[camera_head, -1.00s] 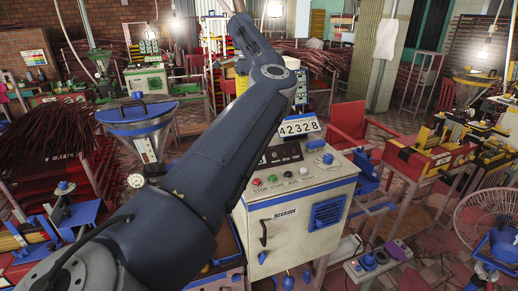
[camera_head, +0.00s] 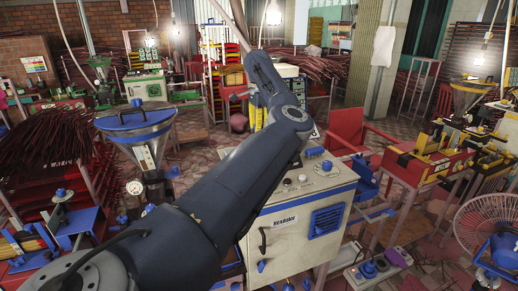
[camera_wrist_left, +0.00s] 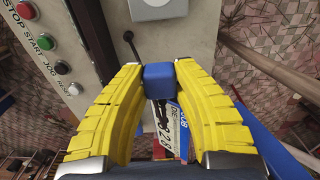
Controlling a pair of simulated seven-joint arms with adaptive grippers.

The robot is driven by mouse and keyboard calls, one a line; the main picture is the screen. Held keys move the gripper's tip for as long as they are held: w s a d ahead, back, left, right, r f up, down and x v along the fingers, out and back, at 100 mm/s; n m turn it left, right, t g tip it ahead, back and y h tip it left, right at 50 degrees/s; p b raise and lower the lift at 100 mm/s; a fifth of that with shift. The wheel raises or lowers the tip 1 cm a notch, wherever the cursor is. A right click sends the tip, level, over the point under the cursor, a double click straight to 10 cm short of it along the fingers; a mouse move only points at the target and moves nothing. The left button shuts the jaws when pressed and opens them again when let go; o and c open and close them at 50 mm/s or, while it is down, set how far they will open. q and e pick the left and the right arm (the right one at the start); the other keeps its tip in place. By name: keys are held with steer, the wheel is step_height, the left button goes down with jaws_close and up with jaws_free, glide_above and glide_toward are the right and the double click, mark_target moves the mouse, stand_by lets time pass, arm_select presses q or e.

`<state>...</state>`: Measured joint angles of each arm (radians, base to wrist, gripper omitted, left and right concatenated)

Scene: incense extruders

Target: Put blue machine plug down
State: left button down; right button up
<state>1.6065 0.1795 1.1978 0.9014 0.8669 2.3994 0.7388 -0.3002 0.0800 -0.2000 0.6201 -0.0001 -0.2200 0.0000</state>
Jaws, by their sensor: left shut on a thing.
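In the left wrist view, my left gripper (camera_wrist_left: 160,68) has its two yellow fingers closed around a small blue block, the blue machine plug (camera_wrist_left: 158,80). The plug is between the fingertips, beside the edge of the cream machine (camera_wrist_left: 100,30). I cannot tell whether it touches the machine. In the head view, my left arm crosses in front of the cream machine (camera_head: 290,235) and covers part of its top panel and most of the gripper. My right gripper is in neither view.
The panel's button row (camera_wrist_left: 48,50) lies left of the fingers in the wrist view. A number plate (camera_wrist_left: 168,125) shows beyond the plug. A blue-rimmed hopper (camera_head: 137,125) stands left of my arm. A red chair (camera_head: 355,135) and a fan (camera_head: 485,235) are at the right.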

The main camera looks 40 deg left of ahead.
arm_select(q)
steer(key=shift+f, duration=4.25)
steer(key=shift+f, duration=0.6)
steer(key=c, duration=1.1)
jaws_free()
steer(key=shift+c, duration=0.2)
step_height(320, 180, up, 13)
steer(key=shift+r, duration=0.1)
